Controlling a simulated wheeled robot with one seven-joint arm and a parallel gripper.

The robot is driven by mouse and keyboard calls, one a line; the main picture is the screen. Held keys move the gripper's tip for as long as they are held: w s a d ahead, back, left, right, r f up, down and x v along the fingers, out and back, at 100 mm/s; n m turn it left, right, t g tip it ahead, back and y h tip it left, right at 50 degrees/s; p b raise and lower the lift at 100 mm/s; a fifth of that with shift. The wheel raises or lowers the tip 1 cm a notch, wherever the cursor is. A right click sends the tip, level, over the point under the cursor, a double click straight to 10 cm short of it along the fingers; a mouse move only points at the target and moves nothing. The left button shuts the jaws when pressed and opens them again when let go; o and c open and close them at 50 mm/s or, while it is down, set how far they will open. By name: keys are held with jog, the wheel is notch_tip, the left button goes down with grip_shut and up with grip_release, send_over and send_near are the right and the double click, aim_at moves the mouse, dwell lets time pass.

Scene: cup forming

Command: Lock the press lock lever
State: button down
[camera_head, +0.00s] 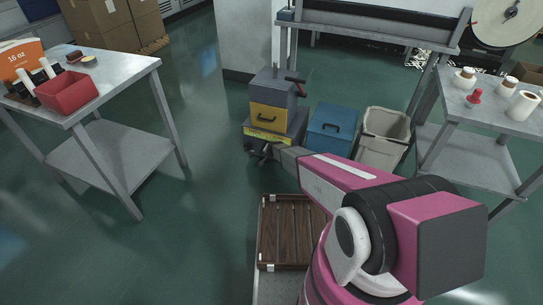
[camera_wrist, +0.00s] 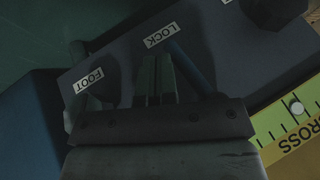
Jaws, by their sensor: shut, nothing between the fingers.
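The press (camera_head: 272,112) is a grey machine with a yellow front panel, at the middle of the head view. My gripper (camera_head: 258,150) is low at its front, small and dark there. In the wrist view my gripper (camera_wrist: 157,72) is shut, with its fingers together and empty, pointing at a dark panel (camera_wrist: 115,55) just below a LOCK label (camera_wrist: 161,35). The lock lever (camera_wrist: 194,68) appears as a dark bluish bar slanting just right of the fingers, partly hidden behind the gripper body. I cannot tell whether the fingers touch it.
A FOOT label (camera_wrist: 88,81) and a dark knob-like part (camera_wrist: 78,105) lie left of the fingers. A yellow-green strip (camera_wrist: 285,125) is at right. A blue bin (camera_head: 333,128) and beige bin (camera_head: 384,137) stand right of the press. Floor to the left is clear.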

jog(key=shift+w+a+f, duration=0.15)
jog(key=shift+w+a, duration=0.2)
jog(key=shift+a, duration=0.25)
jog(key=shift+s+d, duration=0.1)
